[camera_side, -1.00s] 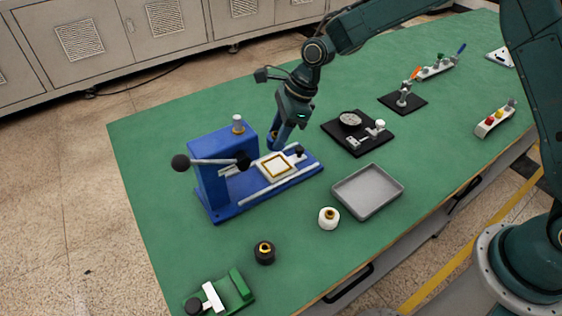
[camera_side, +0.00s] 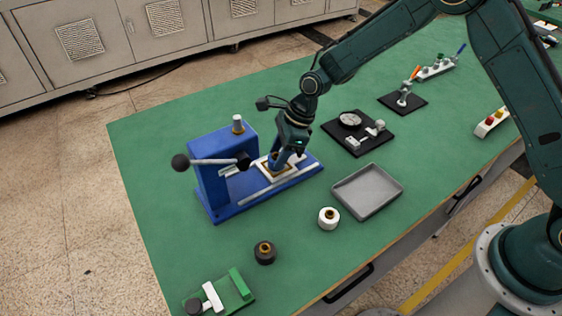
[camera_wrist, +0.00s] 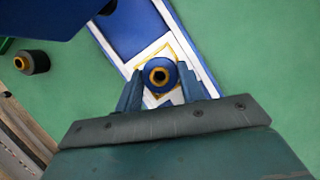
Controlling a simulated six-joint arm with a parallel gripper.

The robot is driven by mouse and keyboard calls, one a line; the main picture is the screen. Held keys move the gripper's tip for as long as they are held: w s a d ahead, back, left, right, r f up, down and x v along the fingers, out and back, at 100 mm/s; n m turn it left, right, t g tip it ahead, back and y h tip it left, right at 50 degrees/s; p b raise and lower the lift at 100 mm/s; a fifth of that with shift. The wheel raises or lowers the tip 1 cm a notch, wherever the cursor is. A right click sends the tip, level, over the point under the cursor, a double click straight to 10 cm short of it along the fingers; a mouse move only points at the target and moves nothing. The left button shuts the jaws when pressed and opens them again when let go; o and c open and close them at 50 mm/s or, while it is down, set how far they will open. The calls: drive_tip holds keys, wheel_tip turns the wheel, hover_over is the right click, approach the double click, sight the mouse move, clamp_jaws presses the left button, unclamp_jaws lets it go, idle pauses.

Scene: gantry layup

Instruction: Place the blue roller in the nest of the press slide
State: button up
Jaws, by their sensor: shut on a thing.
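The blue roller (camera_wrist: 160,75), with a yellow ring around its dark bore, stands end-up between the fingers of my gripper (camera_wrist: 160,92) in the wrist view. My gripper is shut on it. In the side view my gripper (camera_side: 278,160) is low over the press slide, and the fingers largely hide the roller. The press slide (camera_side: 291,169) is a pale plate with a yellow square outline marking its nest; it also shows in the wrist view (camera_wrist: 174,50). The roller appears inside that outline, covering its middle. I cannot tell whether it touches the nest floor.
The blue press (camera_side: 212,187) rises just left of my gripper, with a black-knobbed lever (camera_side: 215,161). A grey tray (camera_side: 368,191), a white roller (camera_side: 329,218) and a black roller (camera_side: 265,252) stand in front. A dial gauge stand (camera_side: 355,135) is behind right.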

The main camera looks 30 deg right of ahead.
drive_tip(key=shift+f, duration=0.1)
drive_tip(key=o, duration=1)
drive_tip(key=v, duration=1.2)
